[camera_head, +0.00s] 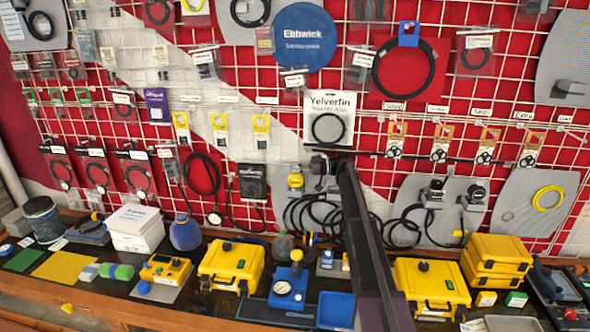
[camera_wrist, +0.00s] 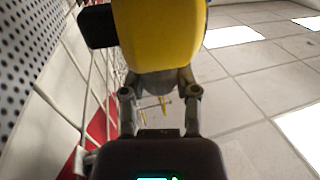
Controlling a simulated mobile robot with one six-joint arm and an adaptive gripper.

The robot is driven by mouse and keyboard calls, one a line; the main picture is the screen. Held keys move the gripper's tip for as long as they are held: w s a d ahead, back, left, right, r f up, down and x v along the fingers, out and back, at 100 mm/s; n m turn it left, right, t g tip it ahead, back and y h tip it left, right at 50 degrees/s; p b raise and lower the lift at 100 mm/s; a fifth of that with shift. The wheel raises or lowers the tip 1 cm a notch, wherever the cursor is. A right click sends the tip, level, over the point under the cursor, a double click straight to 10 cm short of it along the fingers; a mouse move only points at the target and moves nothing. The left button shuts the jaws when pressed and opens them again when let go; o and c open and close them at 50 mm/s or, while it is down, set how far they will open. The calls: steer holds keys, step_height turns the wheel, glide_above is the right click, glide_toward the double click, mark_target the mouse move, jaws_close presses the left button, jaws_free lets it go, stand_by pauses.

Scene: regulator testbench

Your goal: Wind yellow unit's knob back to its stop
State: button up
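The yellow unit (camera_head: 295,182) is a small yellow body on the pegboard wall, just left of the end of my arm in the head view. In the wrist view a large rounded yellow body (camera_wrist: 160,32) fills the top middle, with a black knob-like part (camera_wrist: 98,27) on its left side. My gripper (camera_head: 322,166) is close to the unit. In the wrist view its two finger linkages run up to the yellow body, which hides the fingertips. I cannot tell whether they touch or hold it.
Two darker regulators (camera_head: 432,191) (camera_head: 475,192) hang on grey plates to the right. Black hoses (camera_head: 312,214) hang below the unit. The bench below holds yellow cases (camera_head: 231,262) and a blue gauge unit (camera_head: 289,288). Wire grid (camera_wrist: 72,120) runs close along the left in the wrist view.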

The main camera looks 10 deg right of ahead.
steer(key=o, duration=0.3)
steer(key=shift+d, duration=0.1)
